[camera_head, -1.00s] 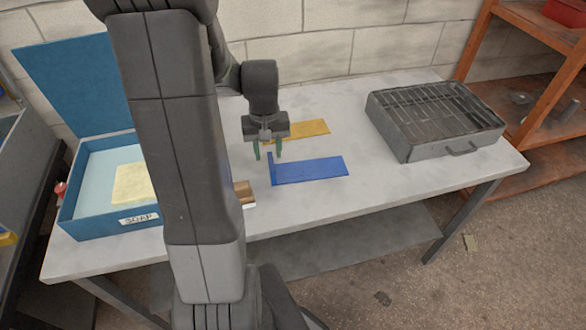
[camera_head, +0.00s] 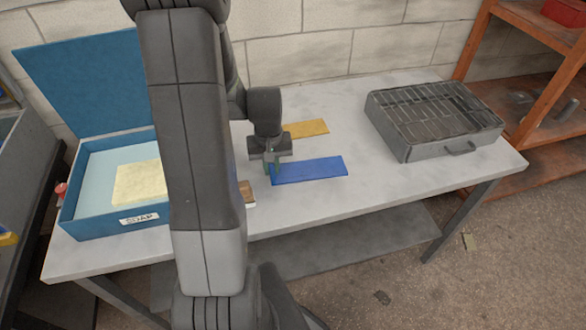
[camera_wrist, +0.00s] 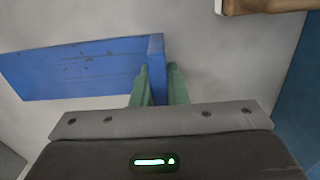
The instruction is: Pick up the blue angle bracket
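The blue angle bracket (camera_head: 312,169) lies on the bench with its long flat leg pointing right and its short leg upright at the left end. My gripper (camera_head: 272,168) is down at that left end. In the wrist view the bracket's flat leg (camera_wrist: 80,68) extends left, and its upright leg stands between the two green fingertips of my gripper (camera_wrist: 158,82). The fingers sit close against both faces of this leg, shut on it. The lower part of the upright leg is partly hidden by the fingers.
A yellow bracket (camera_head: 306,129) lies just behind. A grey metal tray with a grate (camera_head: 462,148) stands at the right. A blue open box labelled SOAP (camera_head: 92,226) is at the left. A wooden-topped block (camera_head: 246,191) lies close by. The front right of the bench (camera_head: 400,190) is clear.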

